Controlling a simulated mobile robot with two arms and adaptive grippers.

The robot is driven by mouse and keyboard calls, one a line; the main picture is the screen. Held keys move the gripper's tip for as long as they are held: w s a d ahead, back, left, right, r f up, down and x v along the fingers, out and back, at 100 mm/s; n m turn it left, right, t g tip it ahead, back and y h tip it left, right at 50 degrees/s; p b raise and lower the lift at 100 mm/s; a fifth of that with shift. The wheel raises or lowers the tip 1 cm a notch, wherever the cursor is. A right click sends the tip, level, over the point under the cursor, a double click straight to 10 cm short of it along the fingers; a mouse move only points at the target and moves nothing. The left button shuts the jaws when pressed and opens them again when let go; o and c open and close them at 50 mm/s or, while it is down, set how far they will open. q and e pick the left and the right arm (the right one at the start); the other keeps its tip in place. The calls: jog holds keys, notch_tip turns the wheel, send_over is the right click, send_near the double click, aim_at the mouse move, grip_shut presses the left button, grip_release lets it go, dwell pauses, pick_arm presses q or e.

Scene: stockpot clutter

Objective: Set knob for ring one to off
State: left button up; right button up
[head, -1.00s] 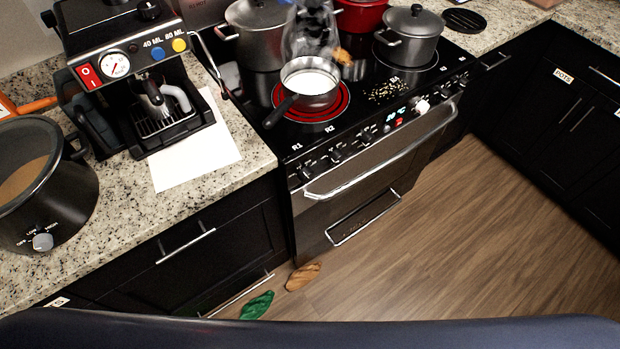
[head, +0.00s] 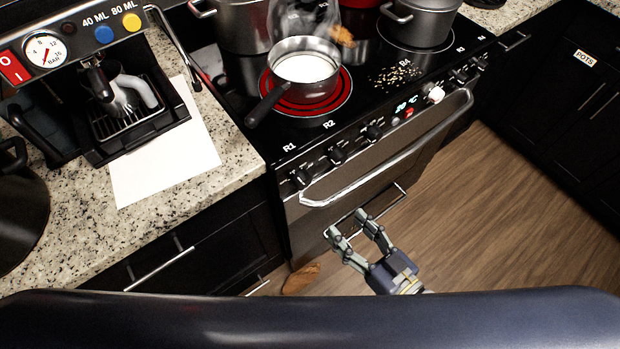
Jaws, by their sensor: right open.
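The black stove (head: 330,190) has a row of knobs along its front edge. The leftmost knob (head: 300,178) sits below the R1 label. Two more black knobs, a second (head: 337,156) and a third (head: 374,132), follow to its right. A ring (head: 340,101) glows red behind the R1 and R2 labels, under a saucepan (head: 304,69) of white liquid. My right gripper (head: 346,224) is open and empty, in front of the oven door and below the knobs, apart from them. My left gripper is out of view.
The oven handle (head: 400,150) juts out below the knobs. The saucepan's black handle (head: 266,104) points toward the counter's edge. Pots stand at the back, a coffee machine (head: 85,80) at left. A brown object (head: 300,279) lies on the floor.

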jog(key=y, duration=0.1)
send_near(305, 184)
jog(key=s+d+f, duration=0.1)
jog(key=s+d, duration=0.1)
jog(key=a, duration=0.1)
jog(key=x, duration=0.6)
jog(key=p+x, duration=0.1)
jog(key=x, duration=0.2)
jog(key=shift+w+r, duration=0.4)
jog(key=shift+w, duration=0.1)
jog(key=shift+w+a+f, duration=0.1)
jog(key=shift+w+a, duration=0.2)
jog(key=shift+w, duration=0.1)
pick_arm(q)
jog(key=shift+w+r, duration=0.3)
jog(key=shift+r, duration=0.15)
pick_arm(e)
jog(key=c, duration=1.1)
